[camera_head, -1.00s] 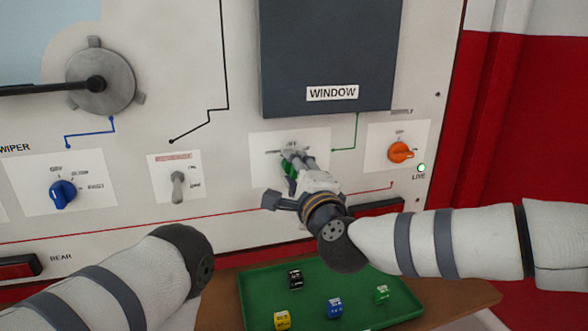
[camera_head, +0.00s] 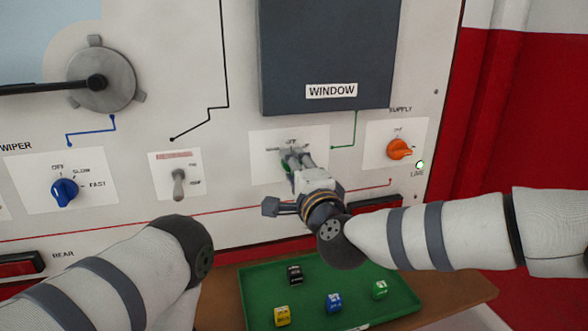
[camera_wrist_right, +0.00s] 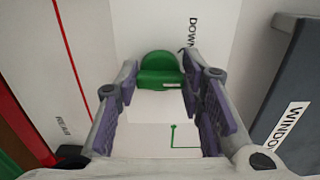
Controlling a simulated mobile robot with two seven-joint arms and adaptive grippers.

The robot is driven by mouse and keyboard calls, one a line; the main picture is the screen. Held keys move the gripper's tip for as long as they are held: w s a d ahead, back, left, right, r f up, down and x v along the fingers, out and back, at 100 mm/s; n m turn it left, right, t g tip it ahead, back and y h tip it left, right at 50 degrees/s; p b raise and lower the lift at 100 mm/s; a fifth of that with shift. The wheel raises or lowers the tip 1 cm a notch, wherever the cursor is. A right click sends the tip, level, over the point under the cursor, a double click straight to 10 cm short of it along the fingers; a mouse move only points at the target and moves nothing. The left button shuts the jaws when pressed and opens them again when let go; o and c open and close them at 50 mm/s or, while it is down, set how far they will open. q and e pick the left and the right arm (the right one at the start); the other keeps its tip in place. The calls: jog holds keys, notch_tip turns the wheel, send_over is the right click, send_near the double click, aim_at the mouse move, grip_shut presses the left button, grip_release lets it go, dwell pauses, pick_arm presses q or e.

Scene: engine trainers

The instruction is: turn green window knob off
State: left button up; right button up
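The green window knob (camera_head: 287,163) sits on a white plate below the WINDOW panel, mostly hidden by my right gripper (camera_head: 299,160) in the head view. In the right wrist view the green knob (camera_wrist_right: 160,72) shows between and just ahead of the fingertips, with a DOWN label beside it. The right gripper's two fingers (camera_wrist_right: 158,82) are apart, one on each side of the knob, with small gaps apparent; contact cannot be made out.
An orange SUPPLY knob (camera_head: 399,149) and a lit green LIVE lamp (camera_head: 420,164) are to the right. A grey toggle switch (camera_head: 178,184) and a blue wiper knob (camera_head: 64,192) are to the left. A green tray (camera_head: 262,281) with several coloured cubes lies below.

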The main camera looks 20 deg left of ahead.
jog(key=o, duration=0.4)
jog(key=shift+s+d, duration=0.1)
jog(key=v, duration=1.1)
jog(key=shift+s+d, duration=0.25)
